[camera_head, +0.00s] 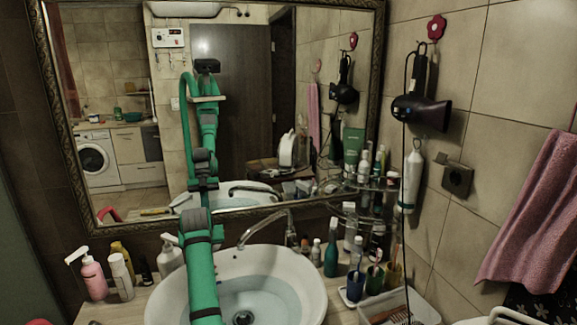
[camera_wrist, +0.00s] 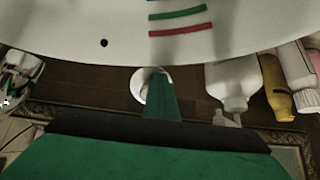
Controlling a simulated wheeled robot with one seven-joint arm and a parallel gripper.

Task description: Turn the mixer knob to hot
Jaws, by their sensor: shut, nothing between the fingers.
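In the wrist view, a round white knob-like disc (camera_wrist: 139,84) sits against the dark wall behind the basin; I cannot be sure it is the mixer knob. My shut gripper (camera_wrist: 158,75) overlaps it, empty, and I cannot tell if they touch. The white basin rim (camera_wrist: 60,42) above, in this upside-down view, carries red, green and blue stripes. In the head view, my green arm reaches over the basin (camera_head: 315,285) and hides the spot at its tip. The chrome faucet (camera_head: 265,226) stands right of my arm.
A pink pump bottle (camera_head: 94,278) and other bottles stand left of the basin. Several bottles and cups (camera_head: 355,285) crowd its right side. The framed mirror (camera_head: 230,120) rises close behind. A hair dryer (camera_head: 425,112) hangs on the right wall.

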